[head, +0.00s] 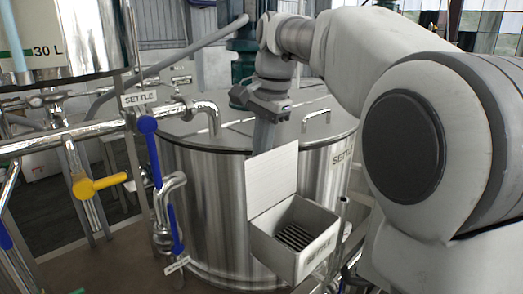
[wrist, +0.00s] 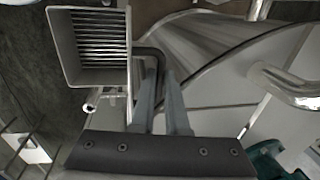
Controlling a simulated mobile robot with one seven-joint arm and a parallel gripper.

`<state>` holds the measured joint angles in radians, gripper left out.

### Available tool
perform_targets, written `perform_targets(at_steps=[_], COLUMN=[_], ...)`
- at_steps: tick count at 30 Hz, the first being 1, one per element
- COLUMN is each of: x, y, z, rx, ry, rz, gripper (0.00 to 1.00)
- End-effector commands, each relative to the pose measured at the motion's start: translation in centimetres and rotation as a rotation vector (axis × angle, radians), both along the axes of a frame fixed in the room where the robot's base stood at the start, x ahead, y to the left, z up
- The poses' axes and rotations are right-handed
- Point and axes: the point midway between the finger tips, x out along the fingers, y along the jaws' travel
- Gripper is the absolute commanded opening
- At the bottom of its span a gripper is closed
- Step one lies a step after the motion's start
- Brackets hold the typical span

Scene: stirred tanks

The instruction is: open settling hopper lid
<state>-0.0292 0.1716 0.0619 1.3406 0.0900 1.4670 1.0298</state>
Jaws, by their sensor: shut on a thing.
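The settling hopper (head: 296,262) is a small grey box labelled SETTLE on the front of the large steel tank. Its pale lid (head: 272,183) stands raised at the back edge, near upright, and the hopper's mouth is uncovered, with a slatted grate inside. In the wrist view the hopper (wrist: 58,60) is at upper left, with the lid (wrist: 130,62) seen nearly edge-on. My gripper (head: 264,143) is behind the lid's upper part. In the wrist view its fingers (wrist: 163,92) are shut on the lid's dark handle (wrist: 150,51); the head view hides this grip.
The steel tank (head: 205,205) stands behind the hopper. A bent pipe (head: 207,108) comes down onto its top. Pipes with a blue-handled valve (head: 151,150) and a yellow-handled valve (head: 100,184) stand at left. My arm fills the right side.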

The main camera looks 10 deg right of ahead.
Motion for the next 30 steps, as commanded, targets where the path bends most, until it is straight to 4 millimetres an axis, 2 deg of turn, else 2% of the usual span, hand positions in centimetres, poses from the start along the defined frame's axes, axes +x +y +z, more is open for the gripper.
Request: perform_targets(at_steps=[10,11,15,24,30], x=[0.1,0.1,0.1,0.1,-0.2], y=[0.2,0.2,0.1,0.0,-0.2], z=[0.5,0.5,0.4,0.4,2.2], rx=[0.005,0.004,0.003,0.001,0.001], ry=[-0.014,-0.015,-0.011,-0.008,-0.010], rz=[0.002,0.002,0.001,0.000,0.000], gripper=[0.00,0.17,0.42,0.42,0.42])
